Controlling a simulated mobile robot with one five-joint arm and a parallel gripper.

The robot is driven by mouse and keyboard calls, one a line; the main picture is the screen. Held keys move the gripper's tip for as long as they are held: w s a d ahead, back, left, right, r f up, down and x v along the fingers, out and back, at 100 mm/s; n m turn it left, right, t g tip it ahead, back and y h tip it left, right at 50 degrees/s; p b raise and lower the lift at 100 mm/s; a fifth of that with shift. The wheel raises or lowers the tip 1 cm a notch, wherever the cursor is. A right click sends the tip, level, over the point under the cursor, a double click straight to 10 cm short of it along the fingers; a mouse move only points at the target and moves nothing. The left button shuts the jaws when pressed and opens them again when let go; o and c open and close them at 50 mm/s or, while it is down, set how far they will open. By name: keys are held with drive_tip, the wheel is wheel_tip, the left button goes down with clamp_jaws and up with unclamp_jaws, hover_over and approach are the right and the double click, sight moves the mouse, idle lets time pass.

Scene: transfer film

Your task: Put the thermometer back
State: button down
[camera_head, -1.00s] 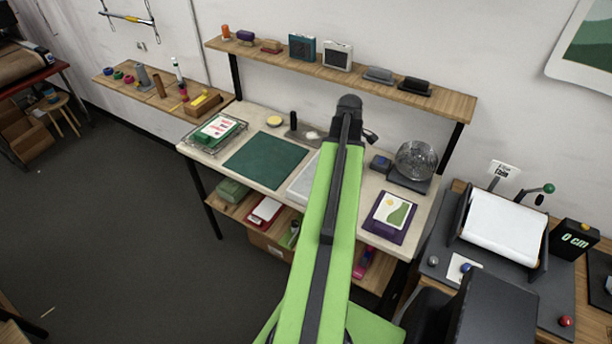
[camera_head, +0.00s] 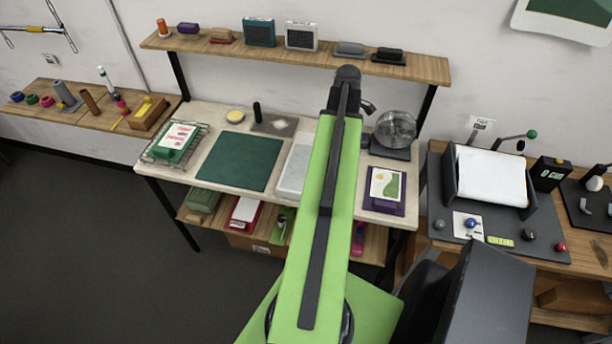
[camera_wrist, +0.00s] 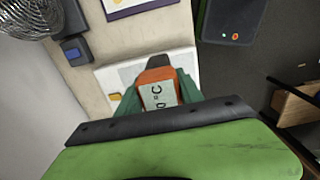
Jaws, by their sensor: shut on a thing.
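In the wrist view my gripper (camera_wrist: 160,100) is shut on the thermometer (camera_wrist: 158,92), an orange body with a pale display reading about 0 °C. Its dark end points away from me. The thermometer appears over a white slab (camera_wrist: 108,75) with a yellow-orange button; I cannot tell whether they touch. In the head view my green arm reaches over the workbench and hides the gripper and thermometer. A white slab (camera_head: 294,168) lies on the bench just left of the arm.
A green mat (camera_head: 238,161), a rack with a card (camera_head: 176,143) and a purple-framed card (camera_head: 384,190) lie on the bench (camera_head: 215,192). A round dome (camera_head: 396,130) stands at the back right. A shelf (camera_head: 290,53) crosses above. A roller device (camera_head: 490,175) stands right.

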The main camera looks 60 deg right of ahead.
drive_tip(key=w+a+f+b, duration=0.2)
drive_tip(key=w+f+b, duration=0.1)
drive_tip(key=w+a+f+b, duration=0.2)
drive_tip(key=w+f+b, duration=0.1)
drive_tip(key=f+b, duration=0.1)
drive_tip(key=w+a+f+b, duration=0.1)
drive_tip(key=w+f+b, duration=0.2)
drive_tip(key=f, duration=0.1)
drive_tip(key=shift+a, duration=0.4)
drive_tip(key=c, duration=0.8)
unclamp_jaws()
drive_tip(key=shift+o, duration=0.2)
drive_tip(key=shift+r, duration=0.15)
wheel_tip(320, 180, up, 12)
drive_tip(key=p, duration=1.2)
